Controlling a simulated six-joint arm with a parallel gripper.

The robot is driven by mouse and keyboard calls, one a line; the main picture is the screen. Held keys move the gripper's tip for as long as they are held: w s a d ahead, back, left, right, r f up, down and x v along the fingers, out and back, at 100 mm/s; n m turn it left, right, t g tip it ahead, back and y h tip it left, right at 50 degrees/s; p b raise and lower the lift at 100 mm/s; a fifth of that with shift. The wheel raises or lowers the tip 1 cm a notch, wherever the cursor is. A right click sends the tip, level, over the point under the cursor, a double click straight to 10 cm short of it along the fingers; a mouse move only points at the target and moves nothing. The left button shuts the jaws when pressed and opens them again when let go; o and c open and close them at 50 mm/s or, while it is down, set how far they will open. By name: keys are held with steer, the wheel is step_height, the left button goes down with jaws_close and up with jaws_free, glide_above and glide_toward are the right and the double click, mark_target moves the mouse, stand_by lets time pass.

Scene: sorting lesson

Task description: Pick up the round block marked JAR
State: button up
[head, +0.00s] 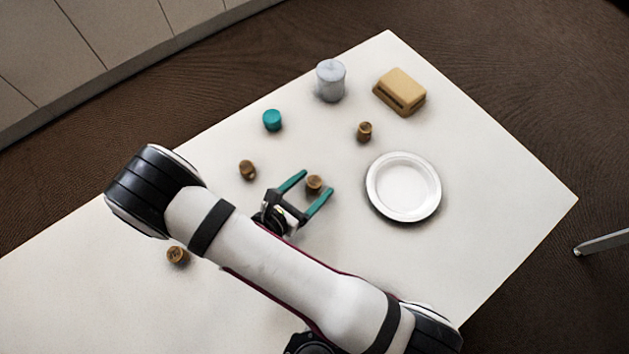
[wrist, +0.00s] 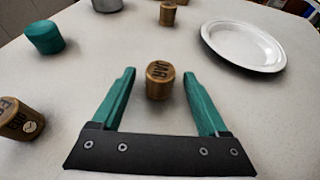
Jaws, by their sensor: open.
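In the head view this block (head: 314,182) shows between the teal fingers. My gripper (head: 308,186) is open and empty, low near the table, with one finger to each side of the block. In the wrist view my gripper (wrist: 160,80) shows both fingers apart from the block, with visible gaps.
Other brown blocks stand on the white table: one above (head: 364,131), one left (head: 248,170), one lower left (head: 177,255). A teal cup-like piece (head: 272,120), a grey canister (head: 330,82), a tan toaster-like box (head: 400,92) and a white plate (head: 372,190) stand around. Table between them is clear.

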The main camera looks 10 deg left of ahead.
jaws_close()
stand_by(0.3)
